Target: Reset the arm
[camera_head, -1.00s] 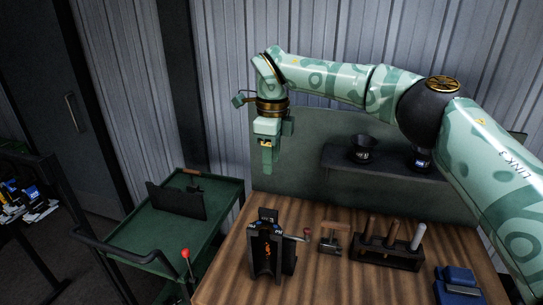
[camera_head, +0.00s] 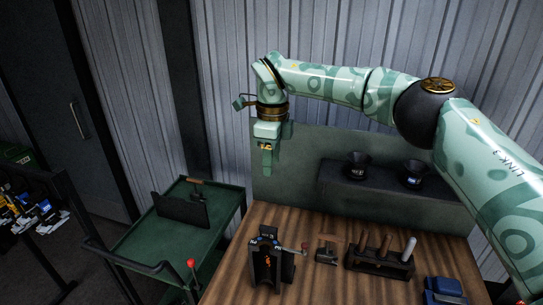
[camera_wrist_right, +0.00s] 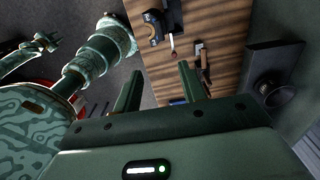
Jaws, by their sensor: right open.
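My right arm reaches in from the right in the head view, across the space above the workbench (camera_head: 325,218). Its right gripper (camera_head: 266,172) hangs pointing down in front of the back panel, above the bench's back left part. In the right wrist view the two fingers of this gripper (camera_wrist_right: 160,86) stand apart with nothing between them. The dark mould (camera_head: 266,262) stands on the bench below, apart from the gripper. My left gripper does not show in the head view; green arm parts of mine show at the left of the right wrist view.
A rack (camera_head: 379,262) with several upright handles and a blue block (camera_head: 444,291) stand on the bench. Two dark cups (camera_head: 357,165) sit on the shelf (camera_head: 385,192). A green trolley (camera_head: 150,243) stands left of the bench. The air around the gripper is clear.

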